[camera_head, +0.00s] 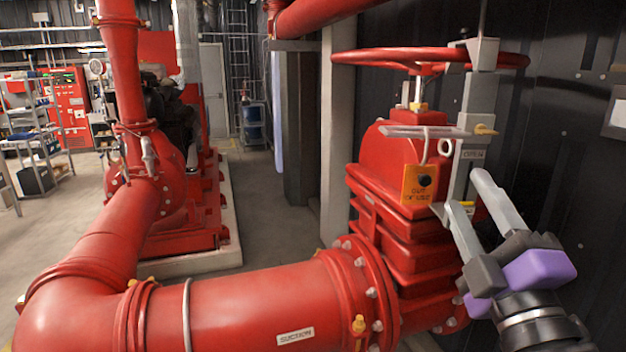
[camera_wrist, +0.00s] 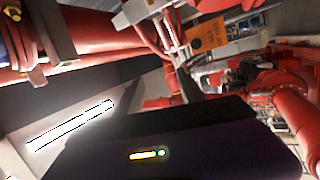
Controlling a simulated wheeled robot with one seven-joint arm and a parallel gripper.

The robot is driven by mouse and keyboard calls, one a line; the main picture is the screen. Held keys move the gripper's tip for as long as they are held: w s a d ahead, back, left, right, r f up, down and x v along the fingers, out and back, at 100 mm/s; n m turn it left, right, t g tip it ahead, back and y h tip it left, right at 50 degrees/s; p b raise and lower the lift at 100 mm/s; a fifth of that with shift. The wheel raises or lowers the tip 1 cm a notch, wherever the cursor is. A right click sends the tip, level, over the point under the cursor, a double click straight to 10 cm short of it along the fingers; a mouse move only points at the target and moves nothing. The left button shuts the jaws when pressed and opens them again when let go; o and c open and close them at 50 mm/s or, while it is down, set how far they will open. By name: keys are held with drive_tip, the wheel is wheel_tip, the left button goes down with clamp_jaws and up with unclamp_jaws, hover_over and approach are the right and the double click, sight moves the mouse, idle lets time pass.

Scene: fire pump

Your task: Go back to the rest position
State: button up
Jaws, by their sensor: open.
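My gripper (camera_head: 466,192) is at the right in the head view, its two grey fingers apart with purple parts at their base. It is open and I see nothing held between the fingers. The fingertips appear close to the orange tag (camera_head: 420,184) and the grey bracket (camera_head: 467,150) on the red valve (camera_head: 405,210); I cannot tell whether they touch. The tag hangs from a white loop below a grey bar. The orange tag also shows in the wrist view (camera_wrist: 207,36). My fingertips are not clear there.
A red handwheel (camera_head: 400,60) tops the valve. A large red suction pipe (camera_head: 250,305) crosses the front. A dark wall (camera_head: 570,100) stands close on the right. Open floor (camera_head: 262,200) lies between the pump base (camera_head: 205,255) and a pale post (camera_head: 336,130).

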drive_tip(key=s+f+m+g+h, duration=0.1)
drive_tip(key=s+f+m+h, duration=0.1)
drive_tip(key=s+f+m, duration=0.7)
drive_tip(key=s+f+m+g+h, duration=0.1)
drive_tip(key=s+f+m+h, duration=0.1)
drive_tip(key=s+f+m, duration=0.5)
drive_tip(key=s+f+g+y, duration=0.3)
drive_tip(key=s+f+g, duration=0.3)
drive_tip(key=s+f, duration=1.2)
drive_tip(key=s, duration=0.3)
drive_tip(key=shift+s+a+f, duration=0.15)
drive_tip(key=shift+a+f, duration=0.05)
drive_tip(key=shift+f, duration=0.15)
